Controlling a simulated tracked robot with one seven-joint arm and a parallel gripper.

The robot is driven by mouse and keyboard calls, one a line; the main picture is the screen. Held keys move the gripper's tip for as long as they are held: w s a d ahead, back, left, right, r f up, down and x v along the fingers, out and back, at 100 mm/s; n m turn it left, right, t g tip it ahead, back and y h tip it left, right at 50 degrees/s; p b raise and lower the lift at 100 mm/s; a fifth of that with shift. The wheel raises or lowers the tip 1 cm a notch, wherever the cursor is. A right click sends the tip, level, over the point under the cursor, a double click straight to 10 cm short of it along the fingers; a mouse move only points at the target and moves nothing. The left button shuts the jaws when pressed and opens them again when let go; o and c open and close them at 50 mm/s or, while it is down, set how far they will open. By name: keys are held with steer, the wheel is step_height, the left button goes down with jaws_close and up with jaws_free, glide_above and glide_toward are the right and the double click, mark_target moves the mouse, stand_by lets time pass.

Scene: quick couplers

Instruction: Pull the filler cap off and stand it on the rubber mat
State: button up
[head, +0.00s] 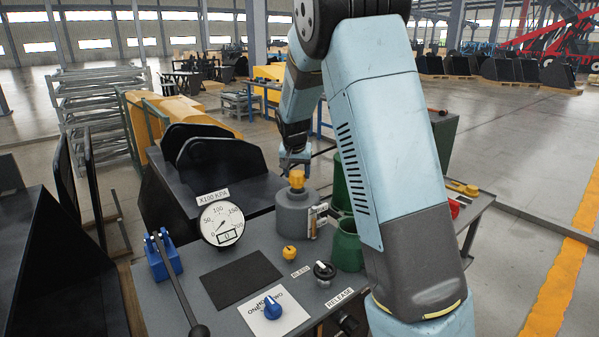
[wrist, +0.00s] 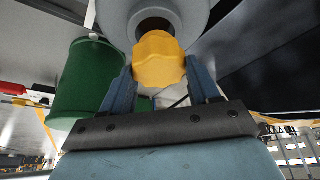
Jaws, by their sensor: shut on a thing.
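The yellow filler cap (head: 297,180) is at the top of the grey tank (head: 291,217), at its neck. In the wrist view the ribbed cap (wrist: 158,60) is between my two blue fingers, in front of the dark neck of the tank (wrist: 189,12). I cannot tell whether a gap separates cap and neck. My gripper (head: 296,168) is above the tank, pointing down, shut on the cap. The black rubber mat (head: 240,279) lies flat and bare on the grey bench, left and nearer than the tank.
A pressure gauge (head: 222,224) stands behind the mat, a blue lever block (head: 163,257) left of it. A small yellow knob (head: 289,252), a black knob (head: 324,270) and a blue knob (head: 270,307) are nearby. A green container (head: 348,246) stands right of the tank.

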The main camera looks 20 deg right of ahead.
mark_target(298, 171)
steer(key=shift+s+r, duration=0.15)
steer(key=shift+r, duration=1.85)
